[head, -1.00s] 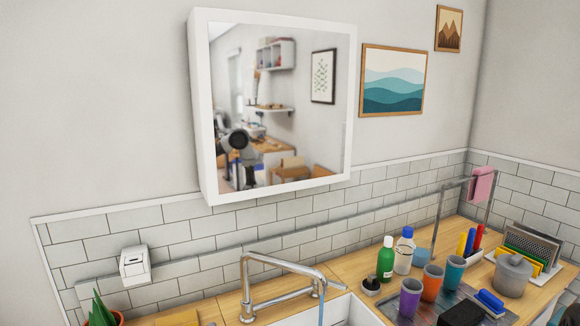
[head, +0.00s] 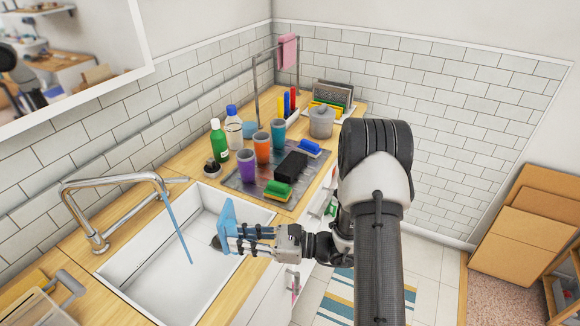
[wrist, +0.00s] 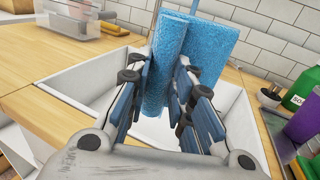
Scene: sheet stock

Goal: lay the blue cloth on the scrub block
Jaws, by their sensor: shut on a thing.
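My gripper (head: 240,238) is shut on the blue cloth (head: 227,215) and holds it over the right side of the sink. In the wrist view the cloth (wrist: 205,50) hangs folded between the fingers, with a wide part spreading to the right. A black block (head: 291,167), which looks like the scrub block, lies on a dark grey mat (head: 238,182) to the right of and beyond my gripper. Its top is bare. A green and yellow sponge (head: 278,189) lies in front of it, and a blue brush or sponge (head: 309,148) lies behind it.
Purple (head: 247,164), orange (head: 262,148) and teal (head: 278,133) cups stand close left of the block. Green (head: 218,142) and white (head: 233,128) bottles stand behind them. A tap (head: 110,185) with a blue stream stands over the sink (head: 150,262).

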